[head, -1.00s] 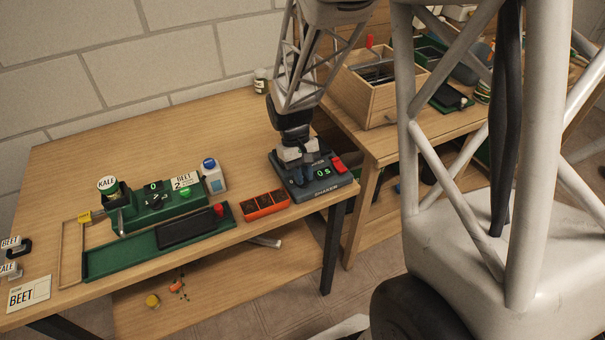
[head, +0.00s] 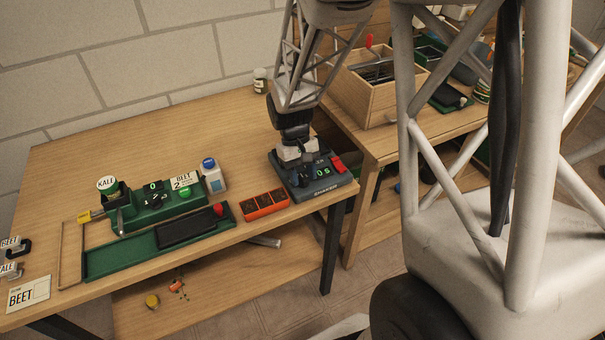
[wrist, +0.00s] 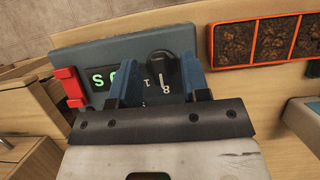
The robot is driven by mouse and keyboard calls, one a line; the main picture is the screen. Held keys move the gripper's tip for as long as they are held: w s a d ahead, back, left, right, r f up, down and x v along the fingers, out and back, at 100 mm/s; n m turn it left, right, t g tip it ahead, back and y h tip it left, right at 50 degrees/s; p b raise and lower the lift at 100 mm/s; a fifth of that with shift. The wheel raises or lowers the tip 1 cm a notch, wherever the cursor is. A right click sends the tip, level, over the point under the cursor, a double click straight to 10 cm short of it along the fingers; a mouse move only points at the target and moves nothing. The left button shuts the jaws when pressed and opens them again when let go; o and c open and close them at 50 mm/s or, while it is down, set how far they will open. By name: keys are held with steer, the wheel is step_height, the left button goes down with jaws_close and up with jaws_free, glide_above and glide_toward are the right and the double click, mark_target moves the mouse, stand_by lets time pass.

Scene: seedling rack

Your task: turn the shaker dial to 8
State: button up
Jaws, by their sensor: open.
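The shaker (head: 318,187) is a dark grey-blue box at the right end of the table, with a red switch (head: 338,164) and a lit display (head: 323,171) that seems to read "0 s". In the wrist view the shaker (wrist: 75,52) fills the upper middle, with its green display (wrist: 103,77) upside down. The black dial (wrist: 163,66) shows between the blue fingers, with the numerals 1 and 8 beside it. My gripper (wrist: 160,72) is open, one finger on each side of the dial. I cannot tell whether either finger touches it. In the head view my gripper (head: 299,168) is over the shaker.
An orange tray (head: 264,204) of soil cells lies just left of the shaker. A wooden box (head: 372,95) stands behind on the other bench.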

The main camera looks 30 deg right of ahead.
steer(key=v, duration=0.7)
steer(key=shift+r, duration=0.35)
steer(key=shift+w, duration=0.15)
steer(key=shift+r, duration=0.1)
steer(key=s+a+r+t, duration=0.3)
steer(key=s+r, duration=0.4)
steer(key=s, duration=0.3)
steer(key=s+a+r+t, duration=0.4)
steer(key=s+r, duration=0.3)
steer(key=s, duration=0.3)
steer(key=shift+a+r, duration=0.3)
steer(key=shift+a, duration=0.5)
steer(key=shift+c, duration=0.4)
stand_by(2.5)
